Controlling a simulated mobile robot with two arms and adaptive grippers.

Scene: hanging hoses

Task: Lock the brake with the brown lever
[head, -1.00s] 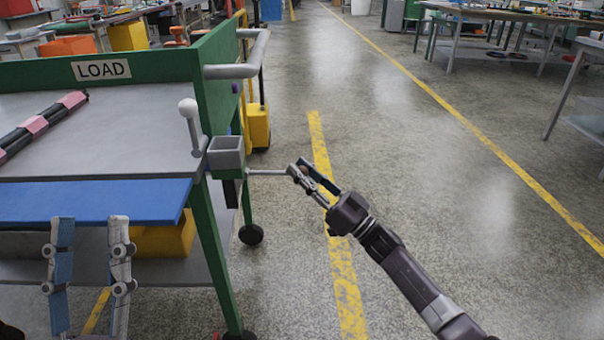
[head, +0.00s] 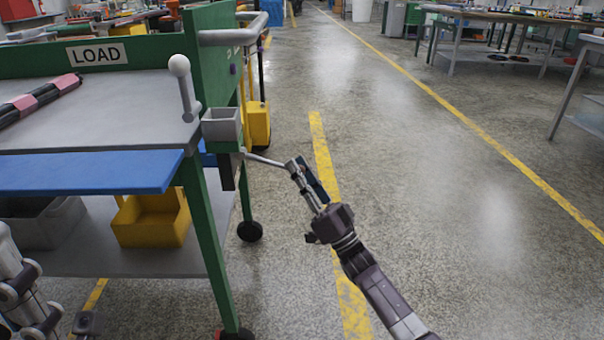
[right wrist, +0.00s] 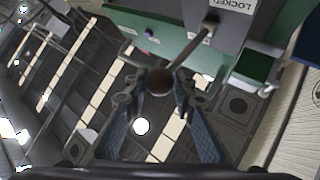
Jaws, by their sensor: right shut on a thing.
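The brake lever has a grey shaft (head: 264,160) that sticks out to the right from under a grey box on the green cart. In the right wrist view its brown ball knob (right wrist: 159,81) sits between my fingers, with the shaft running up to a grey housing marked LOCKED (right wrist: 236,5). My right gripper (head: 297,168) is shut on the knob, which the fingers hide in the head view. The shaft slopes down toward the gripper. My left gripper (head: 22,290) is partly in view at the lower left edge, away from the lever; its fingertips are not clear.
The green cart (head: 212,240) bears a LOAD sign, a white-knobbed lever (head: 182,85) and an open grey box (head: 221,124). A blue board (head: 90,172) juts from its front. Yellow (head: 150,222) and grey bins stand below.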

